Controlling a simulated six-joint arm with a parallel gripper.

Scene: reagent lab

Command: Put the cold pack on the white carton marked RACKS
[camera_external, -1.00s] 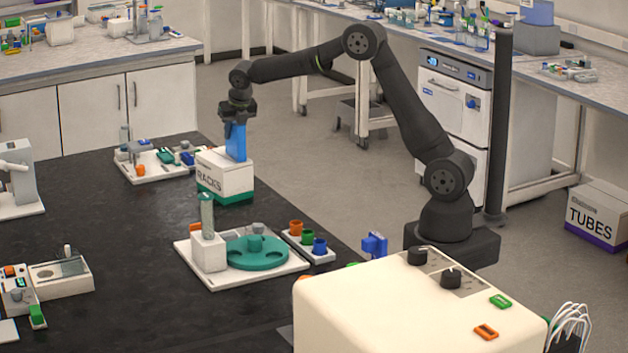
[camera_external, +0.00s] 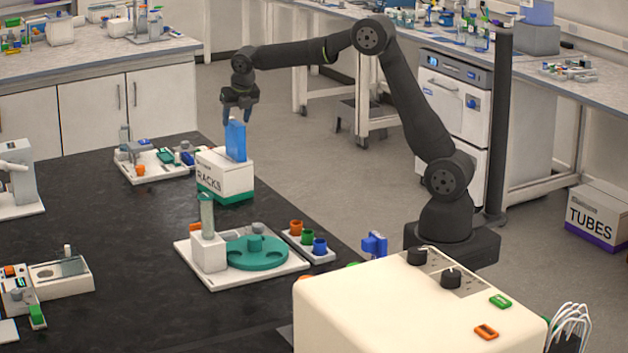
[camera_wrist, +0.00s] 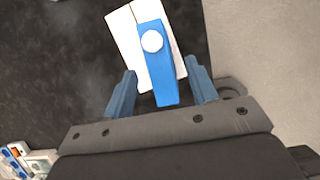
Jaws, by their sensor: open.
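The blue cold pack (camera_external: 235,140) stands upright on top of the white carton marked RACKS (camera_external: 226,180), which has a green band at its base. In the wrist view the cold pack (camera_wrist: 158,70) shows from above with a white round spot, and the white carton top (camera_wrist: 126,35) lies under it.
A white tray with a green round rack (camera_external: 258,254) and a clear tube (camera_external: 207,215) stands in front of the carton. Small coloured cups (camera_external: 307,238) sit beside it. Another tray (camera_external: 160,168) is left of the carton. The black bench's left middle is clear.

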